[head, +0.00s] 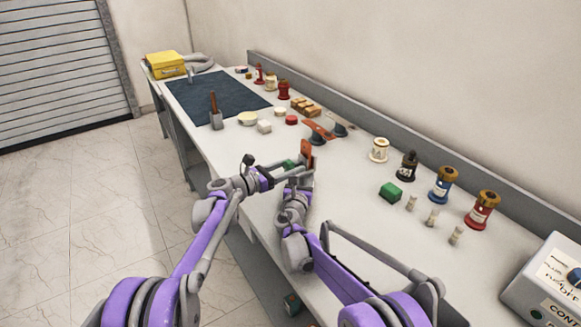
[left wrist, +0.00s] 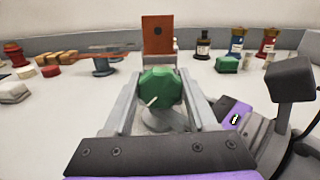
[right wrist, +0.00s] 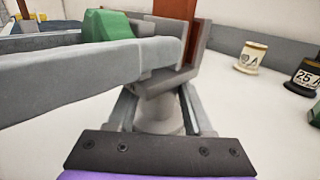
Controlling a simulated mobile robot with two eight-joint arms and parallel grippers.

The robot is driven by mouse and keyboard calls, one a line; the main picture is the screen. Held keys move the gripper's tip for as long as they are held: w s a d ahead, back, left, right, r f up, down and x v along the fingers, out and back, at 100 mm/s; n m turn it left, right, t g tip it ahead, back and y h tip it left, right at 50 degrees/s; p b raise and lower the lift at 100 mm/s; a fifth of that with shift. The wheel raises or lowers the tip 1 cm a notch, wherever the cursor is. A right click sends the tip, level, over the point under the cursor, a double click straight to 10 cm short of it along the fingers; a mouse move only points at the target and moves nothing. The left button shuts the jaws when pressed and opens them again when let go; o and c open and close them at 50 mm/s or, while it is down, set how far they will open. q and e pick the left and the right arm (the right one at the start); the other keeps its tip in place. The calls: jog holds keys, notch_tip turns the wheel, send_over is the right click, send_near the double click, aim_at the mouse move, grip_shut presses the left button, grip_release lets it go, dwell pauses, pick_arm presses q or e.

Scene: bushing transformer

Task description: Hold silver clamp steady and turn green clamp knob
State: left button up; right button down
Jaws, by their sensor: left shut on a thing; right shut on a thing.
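The green clamp knob (left wrist: 160,88) is an octagonal green piece facing the left wrist camera. My left gripper (head: 281,173) is shut on it, one finger on each side. The silver clamp (right wrist: 196,45) is a grey metal body holding an upright copper-orange plate (head: 306,153). My right gripper (right wrist: 162,96) is shut on the lower part of the clamp; its fingertips are partly hidden. In the right wrist view a grey finger of my left gripper crosses in front, with the green knob (right wrist: 107,25) just behind it. In the head view the clamp is mostly hidden by my grippers.
A white spool (head: 379,150), a black bottle (head: 407,166), a green block (head: 390,191) and blue (head: 442,184) and red (head: 481,210) bushings stand to the right. Copper strips on a dark stand (head: 318,130) lie behind. The bench front beside my arms is free.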

pick_arm(q)
jog(key=shift+m, duration=0.8)
jog(key=o, duration=1.4)
jog(key=shift+c, duration=0.2)
jog(key=v, duration=1.2)
jog(key=shift+a, duration=0.1)
